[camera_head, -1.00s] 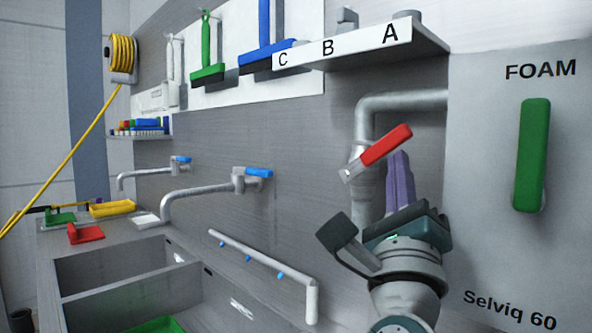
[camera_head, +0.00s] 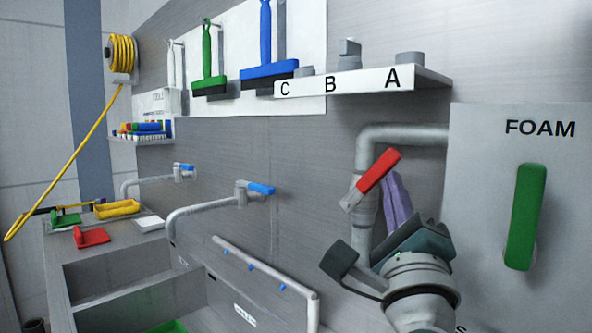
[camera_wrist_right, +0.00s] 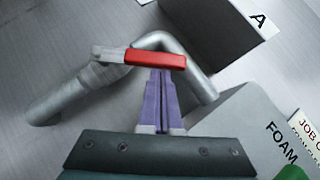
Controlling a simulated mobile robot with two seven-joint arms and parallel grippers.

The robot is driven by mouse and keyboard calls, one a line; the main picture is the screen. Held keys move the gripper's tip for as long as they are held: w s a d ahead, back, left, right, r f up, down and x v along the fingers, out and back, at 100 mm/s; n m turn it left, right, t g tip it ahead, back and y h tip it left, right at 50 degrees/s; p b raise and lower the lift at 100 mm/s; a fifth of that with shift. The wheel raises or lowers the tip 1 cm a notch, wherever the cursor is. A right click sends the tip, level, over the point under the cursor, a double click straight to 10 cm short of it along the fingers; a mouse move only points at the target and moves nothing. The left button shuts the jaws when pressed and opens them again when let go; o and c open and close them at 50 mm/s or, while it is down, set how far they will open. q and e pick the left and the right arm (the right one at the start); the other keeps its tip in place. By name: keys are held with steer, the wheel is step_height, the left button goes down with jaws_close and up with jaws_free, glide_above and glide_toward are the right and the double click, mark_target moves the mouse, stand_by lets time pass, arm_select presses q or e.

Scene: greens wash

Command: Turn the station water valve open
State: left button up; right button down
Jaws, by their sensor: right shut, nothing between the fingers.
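In the head view the lever slants up to the right. In the right wrist view the red lever (camera_wrist_right: 155,59) lies across the picture, just beyond the fingertips. My right gripper (camera_head: 393,183) has purple fingers, shut and empty, beside and just below the lever. In the right wrist view the fingertips (camera_wrist_right: 160,78) overlap the lever's lower edge; I cannot tell whether they touch. My left gripper is not in view.
The FOAM panel (camera_head: 470,200) with a green handle (camera_head: 526,217) stands right of the valve. A shelf (camera_head: 350,86) marked C, B, A juts out above. Blue-handled taps (camera_head: 262,188) and sinks (camera_head: 130,258) are to the left. A rail (camera_head: 262,266) runs along the wall.

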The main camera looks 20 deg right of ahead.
steer(key=w+r+n+g+y+p, duration=0.1)
steer(key=n+p, duration=0.1)
steer(key=p, duration=0.2)
steer(key=w+a+r+n+y+p, duration=0.1)
steer(key=r+n+p, duration=0.1)
steer(key=p, duration=0.3)
steer(key=w+r+n+g+y+p, duration=0.1)
steer(key=w+n+y+p, duration=0.1)
steer(key=p, duration=0.2)
steer(key=shift+w+a+r+n+g, duration=0.1)
steer(key=shift+a+r+n+g, duration=0.2)
steer(key=shift+a+r, duration=0.05)
steer(key=shift+w, duration=0.1)
